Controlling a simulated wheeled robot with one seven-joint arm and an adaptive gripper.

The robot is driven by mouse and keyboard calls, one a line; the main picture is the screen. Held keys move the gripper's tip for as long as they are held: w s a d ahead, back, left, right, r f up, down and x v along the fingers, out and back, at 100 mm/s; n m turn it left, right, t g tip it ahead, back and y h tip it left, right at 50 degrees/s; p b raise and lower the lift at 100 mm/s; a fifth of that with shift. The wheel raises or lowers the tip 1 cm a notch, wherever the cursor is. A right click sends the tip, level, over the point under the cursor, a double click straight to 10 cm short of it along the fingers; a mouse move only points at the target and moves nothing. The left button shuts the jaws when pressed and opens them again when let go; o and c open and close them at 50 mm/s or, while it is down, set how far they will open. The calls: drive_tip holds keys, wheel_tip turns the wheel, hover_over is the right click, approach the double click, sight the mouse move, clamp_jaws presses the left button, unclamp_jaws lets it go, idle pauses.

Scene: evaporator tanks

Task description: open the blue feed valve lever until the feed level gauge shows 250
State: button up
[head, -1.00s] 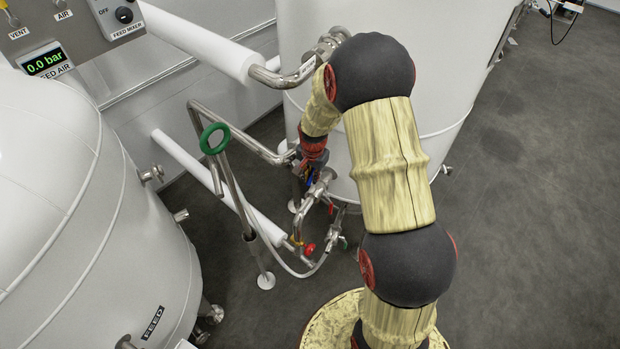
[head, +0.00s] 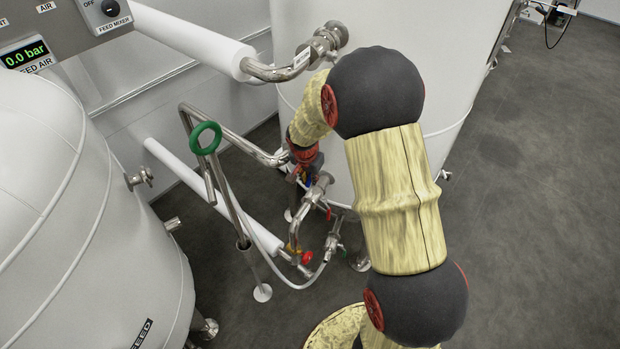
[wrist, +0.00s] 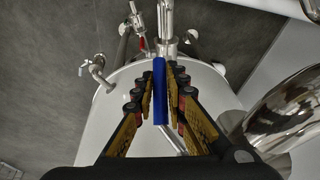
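The blue feed valve lever (wrist: 159,90) stands upright in the middle of the wrist view, running lengthwise between the two fingers of my gripper (wrist: 160,82). The finger pads lie close against both sides of the lever, with almost no gap. In the head view, my gripper (head: 312,180) is low beside the large white tank, among steel pipes, and partly hidden; the lever can hardly be made out there. The feed level gauge is not seen in either view.
The FEED tank (head: 60,210) is at left. A green ring handle (head: 205,138) and a red valve handle (head: 307,257) are near my gripper. Open grey floor (head: 530,200) lies at right.

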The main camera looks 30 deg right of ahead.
drive_tip(key=o, duration=0.4)
drive_tip(key=v, duration=1.2)
idle(0.4)
